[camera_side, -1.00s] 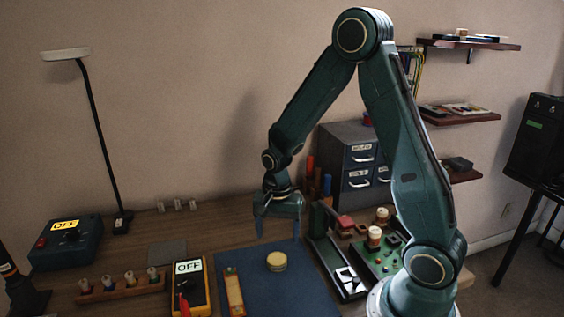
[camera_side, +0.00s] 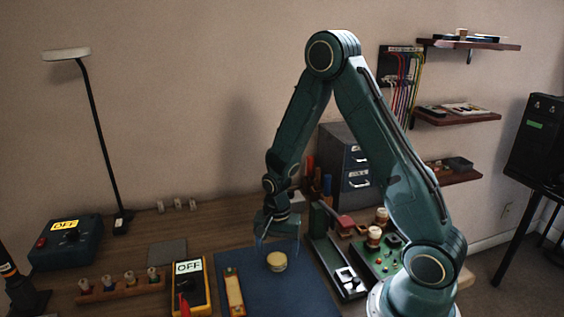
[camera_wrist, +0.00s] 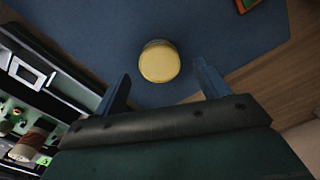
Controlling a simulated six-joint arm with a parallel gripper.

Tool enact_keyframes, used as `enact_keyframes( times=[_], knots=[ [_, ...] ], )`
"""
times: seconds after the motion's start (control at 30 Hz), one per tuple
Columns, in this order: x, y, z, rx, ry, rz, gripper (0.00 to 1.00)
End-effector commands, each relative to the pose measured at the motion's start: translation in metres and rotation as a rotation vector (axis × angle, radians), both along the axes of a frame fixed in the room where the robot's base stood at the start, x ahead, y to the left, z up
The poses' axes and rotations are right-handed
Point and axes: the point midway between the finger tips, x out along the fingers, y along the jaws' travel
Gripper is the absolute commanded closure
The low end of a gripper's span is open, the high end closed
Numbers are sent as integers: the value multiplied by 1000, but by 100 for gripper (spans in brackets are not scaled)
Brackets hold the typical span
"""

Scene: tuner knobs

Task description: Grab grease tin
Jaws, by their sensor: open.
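The grease tin looks like a small round tin with a pale yellow lid (camera_side: 277,261). It stands upright on the blue mat (camera_side: 262,289). My gripper (camera_side: 278,243) is above and slightly behind the tin in the side view, fingers pointing down. In the wrist view the tin (camera_wrist: 159,62) lies just ahead of the two spread blue fingers (camera_wrist: 163,85), roughly centred between them. The fingers are open and empty, and they do not touch the tin.
A yellow meter marked OFF (camera_side: 190,287) and a narrow wooden-coloured strip (camera_side: 234,291) lie left of the tin. A dark device (camera_side: 338,268) and a green circuit board (camera_side: 376,257) are at the right. A drawer cabinet (camera_side: 347,155) stands behind. The mat around the tin is clear.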

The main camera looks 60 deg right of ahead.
Motion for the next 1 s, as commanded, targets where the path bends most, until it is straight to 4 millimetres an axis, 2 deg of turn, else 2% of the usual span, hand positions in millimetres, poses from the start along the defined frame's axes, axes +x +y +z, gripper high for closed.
enact_keyframes(
  times=[0.1, 0.3, 0.87, 1.0],
  knots=[
    [0, 0, -13, 0, 2, 0, 26],
    [0, 0, -25, 0, 0, 0, 26],
    [0, 0, -26, 0, -1, 0, 26],
    [1, 0, -26, 0, -1, 0, 53]
  ],
)
